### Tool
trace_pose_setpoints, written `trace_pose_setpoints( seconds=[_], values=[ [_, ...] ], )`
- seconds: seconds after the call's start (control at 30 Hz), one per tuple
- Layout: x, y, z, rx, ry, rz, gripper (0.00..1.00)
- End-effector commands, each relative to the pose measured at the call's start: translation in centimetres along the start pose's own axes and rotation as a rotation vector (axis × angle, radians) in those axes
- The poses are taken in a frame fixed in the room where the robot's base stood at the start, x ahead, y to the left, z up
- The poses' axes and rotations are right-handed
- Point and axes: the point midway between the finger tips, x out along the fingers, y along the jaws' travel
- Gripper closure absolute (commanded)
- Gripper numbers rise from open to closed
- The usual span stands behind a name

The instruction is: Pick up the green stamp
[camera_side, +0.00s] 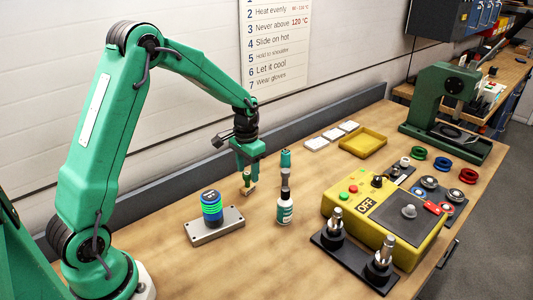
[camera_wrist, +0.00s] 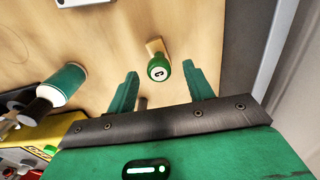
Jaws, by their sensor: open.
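The green stamp (camera_wrist: 158,69) has a round green knob with a pale mark on top and a light wooden part (camera_wrist: 154,46) beside it in the wrist view. In the side view the small wooden piece (camera_side: 249,187) shows on the bench just under my gripper (camera_side: 247,168). My gripper also shows in the wrist view (camera_wrist: 160,72), where its two green fingers are spread apart.
A bottle with a green label (camera_side: 285,212) stands close right of my gripper. A grey plate (camera_side: 232,221) with a blue and green ringed cylinder (camera_side: 211,207) is in front left. A yellow control box (camera_side: 345,218) stands right. A yellow tray (camera_side: 363,142) lies behind.

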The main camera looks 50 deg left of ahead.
Motion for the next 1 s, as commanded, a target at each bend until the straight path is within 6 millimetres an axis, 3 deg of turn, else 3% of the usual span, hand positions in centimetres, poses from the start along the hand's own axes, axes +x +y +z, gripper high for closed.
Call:
trace_pose_setpoints(
  seconds=[0.3, 0.87, 1.0],
  values=[
    [3.4, 0.1, -0.1, 0.0, -0.002, 0.0, 0.48],
    [3.6, 0.1, -0.2, 0.0, 0.0, 0.0, 0.48],
    [3.6, 0.1, -0.2, 0.0, 0.0, 0.0, 0.74]
  ],
)
